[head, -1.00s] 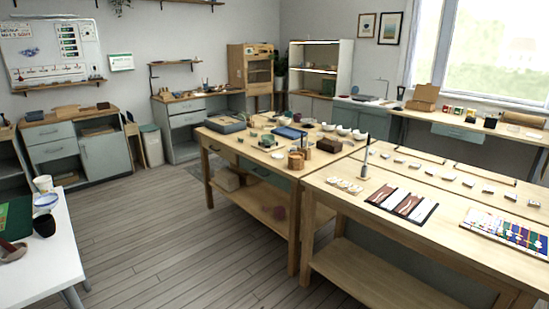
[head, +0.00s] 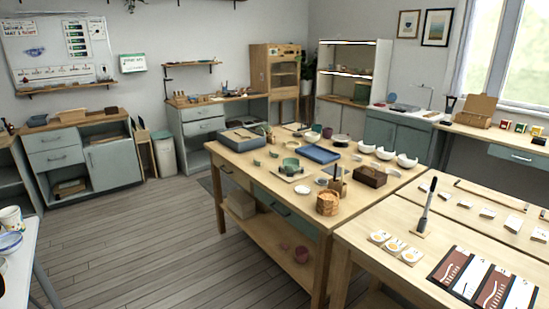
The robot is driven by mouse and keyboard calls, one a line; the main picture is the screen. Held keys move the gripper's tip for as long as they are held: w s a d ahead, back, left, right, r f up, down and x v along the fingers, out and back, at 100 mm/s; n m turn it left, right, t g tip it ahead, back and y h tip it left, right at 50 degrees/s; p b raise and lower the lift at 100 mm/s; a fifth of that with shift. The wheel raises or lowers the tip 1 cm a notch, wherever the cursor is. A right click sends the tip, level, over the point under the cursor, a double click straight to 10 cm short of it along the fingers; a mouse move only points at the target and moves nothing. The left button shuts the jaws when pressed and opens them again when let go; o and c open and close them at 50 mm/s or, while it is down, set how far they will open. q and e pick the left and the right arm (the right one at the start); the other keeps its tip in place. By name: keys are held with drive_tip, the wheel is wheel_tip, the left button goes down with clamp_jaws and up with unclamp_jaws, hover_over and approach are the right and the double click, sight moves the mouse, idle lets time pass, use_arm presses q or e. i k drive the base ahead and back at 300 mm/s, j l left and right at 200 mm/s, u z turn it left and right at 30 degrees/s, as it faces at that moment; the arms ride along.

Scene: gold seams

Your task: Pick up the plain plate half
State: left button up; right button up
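I cannot pick out the plain plate half with certainty; the pieces on the middle wooden table (head: 250,165) are small at this distance. A small whitish dish or shard (head: 302,189) lies near that table's front edge. A green broken-looking bowl (head: 291,166) sits on a pale board, with small green pieces left of it. Several white bowls (head: 384,153) stand along the table's back right, some with uneven rims. Neither of my grippers is in view.
A blue flat tray (head: 322,154), a dark brown box (head: 370,177) and a round wooden container (head: 327,203) stand on the middle table. A second table (head: 370,262) adjoins at right. A white table (head: 20,270) is at lower left. Open plank floor (head: 150,235) lies between.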

sight(265, 127)
drive_tip(key=i+u, duration=0.35)
drive_tip(key=i, duration=0.25)
drive_tip(key=i+l+u, duration=0.1)
drive_tip(key=i+u, duration=0.25)
drive_tip(key=i, duration=0.25)
drive_tip(key=i+u, duration=0.3)
drive_tip(key=i, duration=0.35)
drive_tip(key=i+u, duration=0.25)
drive_tip(key=i, duration=3.1)
drive_tip(key=i+z, duration=0.2)
drive_tip(key=i, duration=0.45)
drive_tip(key=i+j+z, duration=0.2)
drive_tip(key=i, duration=0.45)
drive_tip(key=i+z, duration=0.5)
drive_tip(key=i+j+z, duration=0.1)
drive_tip(key=i+z, duration=0.4)
drive_tip(key=i+l+z, duration=0.1)
drive_tip(key=i+z, duration=0.95)
drive_tip(key=i+j+z, duration=0.1)
drive_tip(key=i+z, duration=0.4)
drive_tip(key=i, duration=0.65)
